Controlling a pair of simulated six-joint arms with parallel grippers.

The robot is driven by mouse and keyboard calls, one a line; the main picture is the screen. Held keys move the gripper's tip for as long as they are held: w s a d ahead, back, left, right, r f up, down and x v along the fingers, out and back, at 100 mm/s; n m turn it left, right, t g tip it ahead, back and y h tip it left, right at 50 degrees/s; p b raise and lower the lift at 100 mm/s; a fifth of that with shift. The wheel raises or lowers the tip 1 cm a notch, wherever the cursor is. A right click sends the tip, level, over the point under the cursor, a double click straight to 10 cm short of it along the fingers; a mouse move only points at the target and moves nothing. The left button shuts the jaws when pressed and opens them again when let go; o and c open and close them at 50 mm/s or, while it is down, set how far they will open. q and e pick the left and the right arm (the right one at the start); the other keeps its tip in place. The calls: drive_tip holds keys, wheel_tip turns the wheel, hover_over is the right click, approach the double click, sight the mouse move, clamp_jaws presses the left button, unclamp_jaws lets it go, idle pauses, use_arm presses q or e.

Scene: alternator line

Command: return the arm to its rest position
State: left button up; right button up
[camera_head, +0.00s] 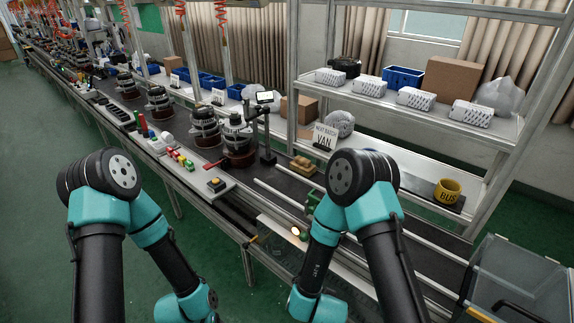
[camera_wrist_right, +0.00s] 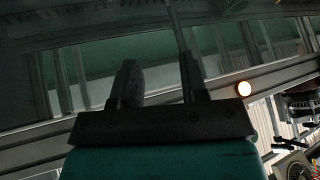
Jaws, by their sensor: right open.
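My right arm (camera_head: 365,190) is folded, with its elbow high and its forearm reaching down past the bottom edge of the head view. Its gripper is out of the head view. In the right wrist view my right gripper (camera_wrist_right: 158,72) is open, with its two dark fingers apart and nothing between them. My left arm (camera_head: 105,190) is bent in a similar way at the left, its forearm running down to the bottom edge. My left gripper is out of view.
The conveyor line (camera_head: 285,195) carries several alternators, the nearest one (camera_head: 238,137) beyond my arms. A push-button box (camera_head: 216,185) sits on the near rail. A grey cart (camera_head: 515,275) stands at lower right.

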drive_tip(key=s+d+f+n+g+y, duration=0.2)
drive_tip(key=s+d+g+y, duration=0.2)
drive_tip(key=s+d, duration=0.5)
drive_tip(key=shift+d+n+g+y, duration=0.35)
drive_tip(key=shift+d+g, duration=0.5)
drive_tip(key=shift+g, duration=0.35)
idle(0.8)
